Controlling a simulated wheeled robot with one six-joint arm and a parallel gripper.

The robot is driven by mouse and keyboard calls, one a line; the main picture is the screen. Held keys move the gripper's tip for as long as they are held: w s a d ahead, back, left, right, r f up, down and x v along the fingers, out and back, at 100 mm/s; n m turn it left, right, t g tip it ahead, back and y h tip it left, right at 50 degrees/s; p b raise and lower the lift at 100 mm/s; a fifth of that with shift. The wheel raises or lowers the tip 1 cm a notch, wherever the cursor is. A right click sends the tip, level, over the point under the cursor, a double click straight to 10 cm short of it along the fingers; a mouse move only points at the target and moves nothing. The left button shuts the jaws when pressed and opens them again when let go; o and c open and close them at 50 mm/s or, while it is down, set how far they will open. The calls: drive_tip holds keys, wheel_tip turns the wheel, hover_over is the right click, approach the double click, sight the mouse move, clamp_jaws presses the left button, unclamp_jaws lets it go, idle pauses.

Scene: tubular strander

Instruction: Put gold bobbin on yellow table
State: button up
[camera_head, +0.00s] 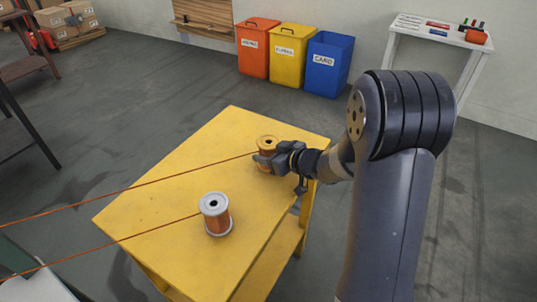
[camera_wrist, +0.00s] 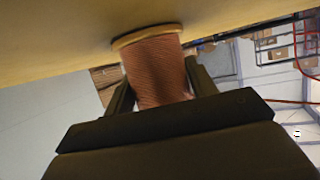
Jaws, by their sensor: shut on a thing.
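The gold bobbin (camera_head: 268,142) stands upright at the far right part of the yellow table (camera_head: 165,175). My gripper (camera_head: 264,159) reaches it from the right and is shut on it. In the wrist view the gold bobbin (camera_wrist: 155,68), wound with copper wire, sits between the two fingers (camera_wrist: 160,88), with its gold flange against the yellow surface (camera_wrist: 60,35). My fingers cover part of its lower body in the head view. A thin copper wire runs from it to the left.
A silver-flanged bobbin (camera_head: 215,214) with copper wire stands near the table's front middle, its wire also running left. Red, yellow and blue bins (camera_head: 287,57) stand behind. A white bench (camera_head: 440,33) with tools is at back right. The table's left part is clear.

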drive_tip(key=shift+r, duration=0.15)
drive_tip(key=o, duration=1.5)
drive_tip(key=shift+f, duration=0.2)
drive_tip(key=shift+r, duration=0.25)
drive_tip(key=p+v, duration=0.1)
drive_tip(key=v, duration=1.1)
drive_tip(key=shift+f+p, duration=0.1)
drive_tip(key=shift+p, duration=0.3)
drive_tip(key=shift+a, duration=0.1)
